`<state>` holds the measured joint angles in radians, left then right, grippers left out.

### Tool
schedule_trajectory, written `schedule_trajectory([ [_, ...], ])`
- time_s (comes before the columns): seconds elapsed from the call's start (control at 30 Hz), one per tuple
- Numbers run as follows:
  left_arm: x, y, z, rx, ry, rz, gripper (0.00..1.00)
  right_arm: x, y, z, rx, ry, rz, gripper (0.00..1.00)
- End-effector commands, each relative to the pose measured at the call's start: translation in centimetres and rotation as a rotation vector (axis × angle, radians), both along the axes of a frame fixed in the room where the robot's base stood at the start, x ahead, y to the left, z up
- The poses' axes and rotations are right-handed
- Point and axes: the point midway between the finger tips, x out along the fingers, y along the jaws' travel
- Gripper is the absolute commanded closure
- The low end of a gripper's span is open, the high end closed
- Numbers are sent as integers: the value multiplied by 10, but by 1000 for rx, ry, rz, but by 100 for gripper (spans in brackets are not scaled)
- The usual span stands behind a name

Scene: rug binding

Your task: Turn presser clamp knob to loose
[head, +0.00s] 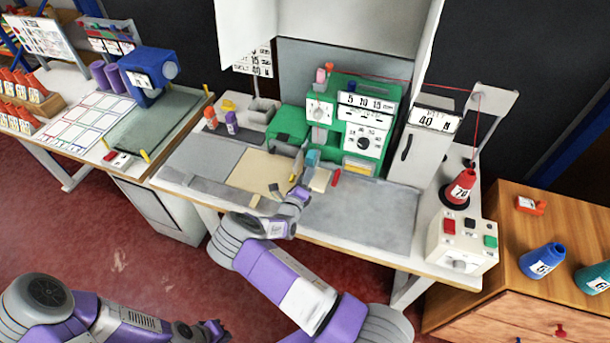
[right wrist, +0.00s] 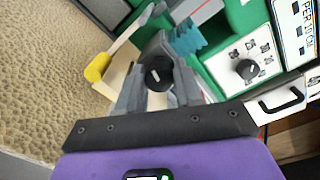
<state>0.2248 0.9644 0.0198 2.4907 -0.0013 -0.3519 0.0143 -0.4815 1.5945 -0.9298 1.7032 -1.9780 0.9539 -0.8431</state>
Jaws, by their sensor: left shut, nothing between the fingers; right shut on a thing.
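A black knob (right wrist: 158,73) with a small white mark sits between the fingertips of my right gripper (right wrist: 160,92), which is shut on it in the right wrist view. I take it for the presser clamp knob; its setting is too small to read. In the head view my right gripper (head: 300,193) is at the front of the green machine (head: 372,135), beside the tan rug piece (head: 262,172), and hides the knob there. My left gripper (head: 216,330) is shut and empty, low over the floor in front of the table.
A second black knob (right wrist: 247,68) is on a white panel right of my fingers. A yellow-tipped lever (right wrist: 97,67) is to their left, and a teal part (right wrist: 187,38) is just behind. A red thread cone (head: 461,188) and button box (head: 462,242) stand at the table's right.

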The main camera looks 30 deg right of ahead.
Motion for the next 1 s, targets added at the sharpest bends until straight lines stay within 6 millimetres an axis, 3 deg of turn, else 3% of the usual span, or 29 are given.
schedule_trajectory([
  [0.6, 0, 0, 10, 0, 0, 0, 100, 0, 1, -2, -368, 433, 1, 96],
  [1.0, 0, 0, 11, 0, 0, 0, 100, 0, 1, -2, -513, 603, 0, 96],
])
